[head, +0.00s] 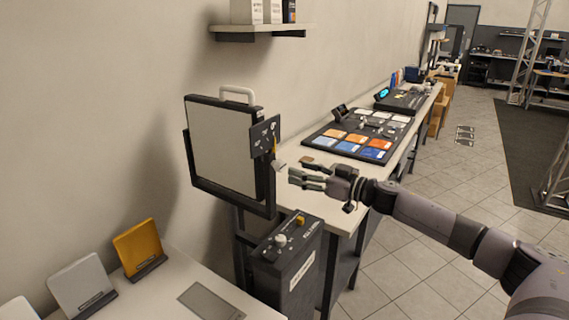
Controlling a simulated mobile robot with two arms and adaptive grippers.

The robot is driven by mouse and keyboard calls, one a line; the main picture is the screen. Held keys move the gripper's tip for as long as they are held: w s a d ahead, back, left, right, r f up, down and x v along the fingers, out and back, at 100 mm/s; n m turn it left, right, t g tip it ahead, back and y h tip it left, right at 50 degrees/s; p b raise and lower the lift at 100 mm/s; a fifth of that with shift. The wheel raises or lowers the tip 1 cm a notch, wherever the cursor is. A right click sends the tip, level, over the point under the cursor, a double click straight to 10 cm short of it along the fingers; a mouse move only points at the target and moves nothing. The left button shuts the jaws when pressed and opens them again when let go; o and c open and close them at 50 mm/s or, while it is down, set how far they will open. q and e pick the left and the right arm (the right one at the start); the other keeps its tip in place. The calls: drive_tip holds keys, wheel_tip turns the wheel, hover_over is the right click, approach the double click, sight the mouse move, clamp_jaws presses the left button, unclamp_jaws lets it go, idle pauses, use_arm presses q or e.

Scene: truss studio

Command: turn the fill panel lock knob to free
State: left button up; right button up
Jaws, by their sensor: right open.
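The fill panel (222,145) is a pale upright sheet in a black frame with a white handle on top. A dark plate (264,136) with small white marks stands at its right edge. A small grey knob-like part (279,165) sits just below that plate, with a yellow strip above it; I cannot read its setting. My right gripper (293,175) is open, with its fingers pointing left toward this part. The tips look close to it, and I cannot tell if they touch. My left gripper is not in view.
A dark control box (287,262) with a white knob and a yellow part stands below the panel. A long bench (345,216) holds a tray of orange and blue cards (357,141). A wall shelf (262,31) is above.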

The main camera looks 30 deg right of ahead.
sight(283, 165)
drive_tip(key=p+x, duration=0.2)
drive_tip(key=x, duration=0.3)
drive_tip(key=shift+w+r, duration=0.1)
drive_tip(key=shift+r, duration=0.05)
drive_tip(key=shift+w+a, duration=0.3)
drive_tip(key=shift+w, duration=0.25)
drive_tip(key=shift+c, duration=0.2)
drive_tip(key=c, duration=1.1)
